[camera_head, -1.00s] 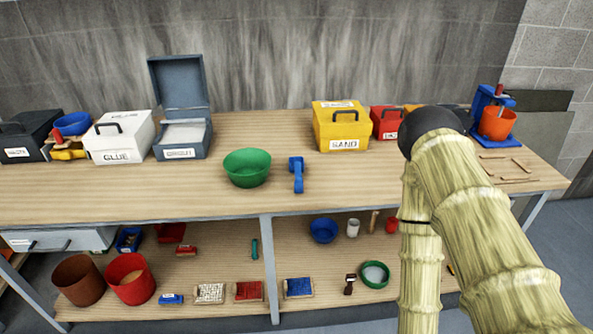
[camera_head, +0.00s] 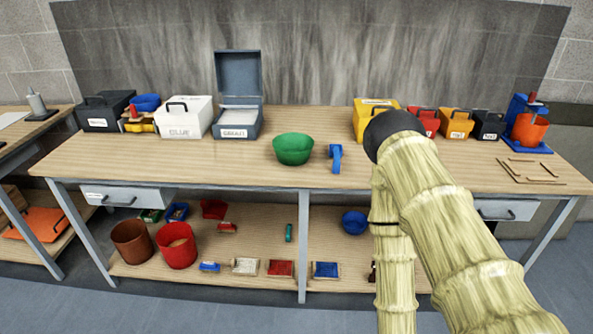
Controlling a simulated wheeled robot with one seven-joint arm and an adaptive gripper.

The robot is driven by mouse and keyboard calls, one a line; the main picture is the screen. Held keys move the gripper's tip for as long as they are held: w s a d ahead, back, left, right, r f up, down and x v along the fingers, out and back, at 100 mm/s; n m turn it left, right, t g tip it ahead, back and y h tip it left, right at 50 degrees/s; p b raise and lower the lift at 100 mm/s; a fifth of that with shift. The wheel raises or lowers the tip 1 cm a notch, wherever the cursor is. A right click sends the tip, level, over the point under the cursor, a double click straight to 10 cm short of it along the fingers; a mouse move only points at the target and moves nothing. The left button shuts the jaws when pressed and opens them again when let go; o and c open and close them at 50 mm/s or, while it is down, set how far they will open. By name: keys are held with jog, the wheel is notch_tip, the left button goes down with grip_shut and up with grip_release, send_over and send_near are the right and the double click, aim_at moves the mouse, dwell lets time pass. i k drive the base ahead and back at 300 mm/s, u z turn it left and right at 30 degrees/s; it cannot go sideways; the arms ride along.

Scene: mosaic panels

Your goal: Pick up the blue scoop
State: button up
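The blue scoop (camera_head: 336,157) lies on the bench top, right of the green bowl (camera_head: 293,149) and apart from it. It shows whole, with its wider part toward the back and its handle toward the front edge. My arm reaches up from the lower right of the view and stands right of the scoop. My gripper cannot be made out in this view.
The workbench (camera_head: 230,178) has clear wood around the scoop. Behind stand a grey open box (camera_head: 238,122), a white glue box (camera_head: 185,118) and a yellow box (camera_head: 367,118) partly behind my arm. The lower shelf (camera_head: 210,273) holds buckets, brushes and a blue bowl (camera_head: 354,222).

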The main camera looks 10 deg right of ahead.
aim_at(335, 149)
jog(key=u, duration=0.15)
jog(key=k, duration=0.5)
jog(key=u, duration=0.45)
jog(key=i, duration=1.2)
jog(key=z, duration=0.4)
